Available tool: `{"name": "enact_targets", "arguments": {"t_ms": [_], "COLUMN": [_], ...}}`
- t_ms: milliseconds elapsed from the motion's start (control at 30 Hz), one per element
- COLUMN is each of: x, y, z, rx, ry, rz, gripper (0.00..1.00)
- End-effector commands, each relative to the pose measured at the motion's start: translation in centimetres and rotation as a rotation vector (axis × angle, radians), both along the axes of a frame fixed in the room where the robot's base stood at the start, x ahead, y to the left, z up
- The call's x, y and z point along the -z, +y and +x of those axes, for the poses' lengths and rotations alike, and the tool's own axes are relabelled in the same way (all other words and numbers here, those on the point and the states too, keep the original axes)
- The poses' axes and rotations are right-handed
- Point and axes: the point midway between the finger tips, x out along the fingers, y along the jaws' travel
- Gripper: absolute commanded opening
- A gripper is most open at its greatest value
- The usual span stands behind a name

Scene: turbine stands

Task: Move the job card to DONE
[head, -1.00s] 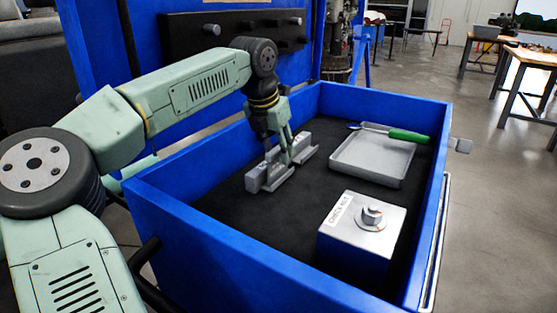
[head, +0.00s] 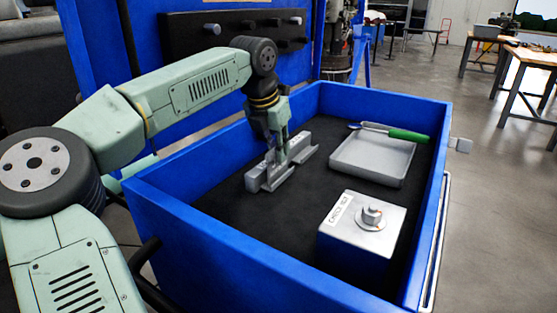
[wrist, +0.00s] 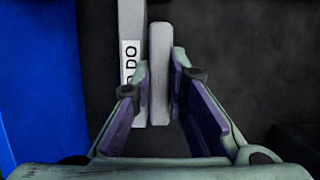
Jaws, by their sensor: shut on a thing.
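My gripper (head: 287,156) is down in the blue drawer, over a pair of grey rail-like pieces. In the wrist view my gripper (wrist: 162,88) has its purple-padded fingers on either side of a narrow grey bar (wrist: 160,50), shut on it. Just left of this bar, a parallel grey rail (wrist: 130,20) bears a white label (wrist: 130,62) with the letters "DO" showing; the rest is hidden by a finger. In the head view the rail (head: 256,181) stands on the dark drawer floor. I cannot tell a separate job card from the grey bar.
A grey tray (head: 370,176) with a green-handled tool (head: 405,134) across its back edge lies to the right. A blue block with a labelled grey top (head: 385,238) and a nut stands nearer. The blue drawer walls (head: 240,252) enclose all this; the front left floor is bare.

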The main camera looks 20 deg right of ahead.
Motion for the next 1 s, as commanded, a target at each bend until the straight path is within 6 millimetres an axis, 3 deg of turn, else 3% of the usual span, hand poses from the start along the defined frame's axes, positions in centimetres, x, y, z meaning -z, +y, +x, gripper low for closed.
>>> {"name": "enact_targets", "arguments": {"t_ms": [1000], "x": [-1.8], "y": [0.0], "z": [0.0], "rx": [0.0], "ry": [-0.001], "rz": [-0.001], "gripper": [0.0]}}
